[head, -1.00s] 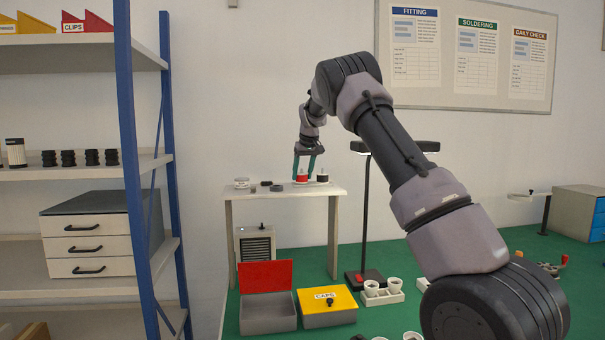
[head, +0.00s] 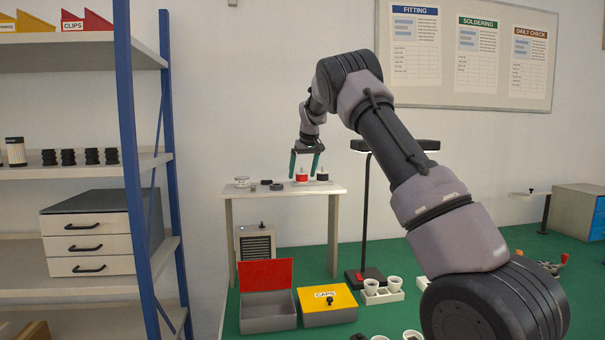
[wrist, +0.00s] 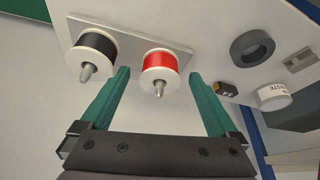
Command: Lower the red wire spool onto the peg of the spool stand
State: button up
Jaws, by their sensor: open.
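The red wire spool (wrist: 160,62) sits on a peg of the spool stand (wrist: 130,38), with the silver peg tip showing through its near flange in the wrist view. In the head view the red spool (head: 301,177) is upright on the small raised table. A black wire spool (wrist: 92,46) sits on the stand's other peg beside it; it also shows in the head view (head: 322,173). My gripper (wrist: 160,76) is open, its green fingers on either side of the red spool with gaps. In the head view my gripper (head: 305,172) is above the spool.
A dark ring (wrist: 252,48), a small black-and-yellow item (wrist: 226,89) and a white paste tin (wrist: 273,96) lie on the same raised table (head: 250,194). A lamp post (head: 366,215) stands close to the table's right side.

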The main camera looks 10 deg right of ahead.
jog(key=v, duration=1)
jog(key=shift+s+r, duration=0.15)
jog(key=shift+r, duration=0.05)
